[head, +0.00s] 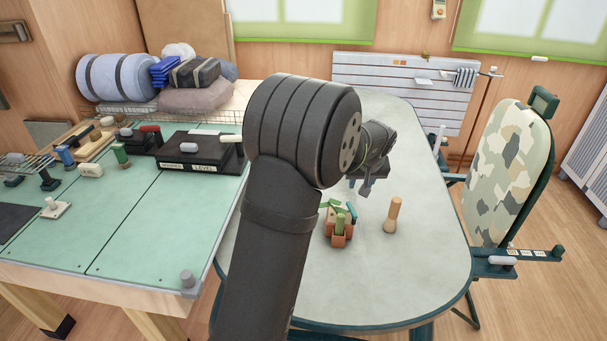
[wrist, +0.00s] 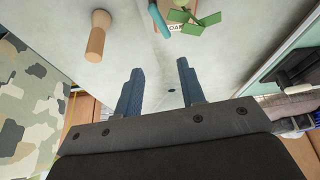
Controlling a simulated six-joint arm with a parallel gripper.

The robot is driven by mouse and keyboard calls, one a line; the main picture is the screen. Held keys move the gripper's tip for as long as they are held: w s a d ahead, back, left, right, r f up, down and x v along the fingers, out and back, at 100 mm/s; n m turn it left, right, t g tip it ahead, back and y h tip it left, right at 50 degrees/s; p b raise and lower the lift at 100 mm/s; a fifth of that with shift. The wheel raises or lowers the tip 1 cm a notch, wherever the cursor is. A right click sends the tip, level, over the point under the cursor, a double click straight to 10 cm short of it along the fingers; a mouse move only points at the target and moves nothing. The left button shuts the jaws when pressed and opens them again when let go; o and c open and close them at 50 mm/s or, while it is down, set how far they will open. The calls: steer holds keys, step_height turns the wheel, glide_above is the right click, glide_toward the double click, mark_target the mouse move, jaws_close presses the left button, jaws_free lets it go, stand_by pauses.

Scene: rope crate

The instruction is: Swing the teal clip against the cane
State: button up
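A small teal piece (head: 352,212), which looks like the teal clip, leans at a small terracotta crate (head: 341,241) on the pale round-ended table. It also shows in the wrist view (wrist: 159,24). I cannot tell how it is fastened. Green pieces (wrist: 200,22) lie over the crate, one of them crossed. An upright wooden peg (head: 393,214) stands right of the crate; in the wrist view it (wrist: 97,36) is at the upper left. No piece is clearly the cane. My gripper (head: 367,188) hangs above the table behind the crate. In the wrist view its fingers (wrist: 158,78) are apart and empty.
A green-topped bench (head: 130,235) with a dark box (head: 194,150) and small tools stands at the left. The table (head: 430,250) is clear around the crate and peg.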

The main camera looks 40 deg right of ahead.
steer(key=w+a+r, duration=0.1)
steer(key=a+r, duration=0.4)
steer(key=a, duration=0.4)
steer(key=w+a+r, duration=0.1)
steer(key=a+r, duration=0.4)
steer(key=a, duration=0.5)
steer(key=shift+a+r+n, duration=0.15)
steer(key=shift+r+n, duration=0.15)
steer(key=shift+n, duration=0.1)
steer(key=shift+o, duration=0.4)
